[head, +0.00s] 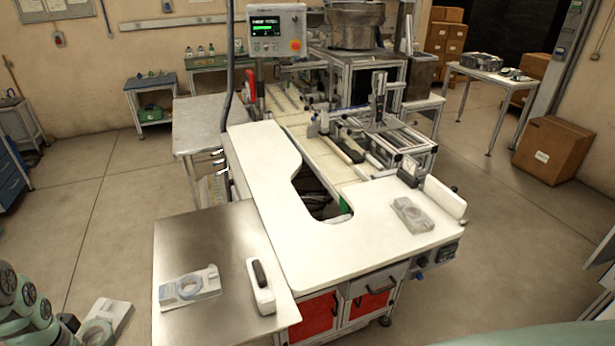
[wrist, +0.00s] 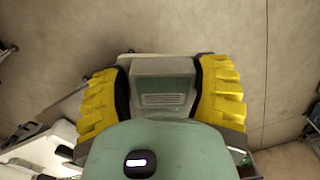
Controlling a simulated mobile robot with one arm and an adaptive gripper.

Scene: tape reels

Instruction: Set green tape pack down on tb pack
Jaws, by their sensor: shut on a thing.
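My gripper (wrist: 160,88) shows in the wrist view with its two yellow fingers closed in from both sides of a grey-green block. In the head view, a pale pack with a greenish ring, which I take as the green tape pack (head: 108,316), is at the bottom left beside the end of my arm. It is held left of the steel table, and its lower part is cut off by the frame. A pale pack with a light blue ring (head: 206,281) lies on the steel table. Another grey pack (head: 411,214) lies on the white worktop. Neither shows a readable name, so I cannot tell which is the tb pack.
A white device with a dark top (head: 262,288) stands on the steel table (head: 215,238), right of the blue-ring pack. The white worktop (head: 330,248) adjoins it, with a cut-out and machinery behind. The steel table's back half is clear.

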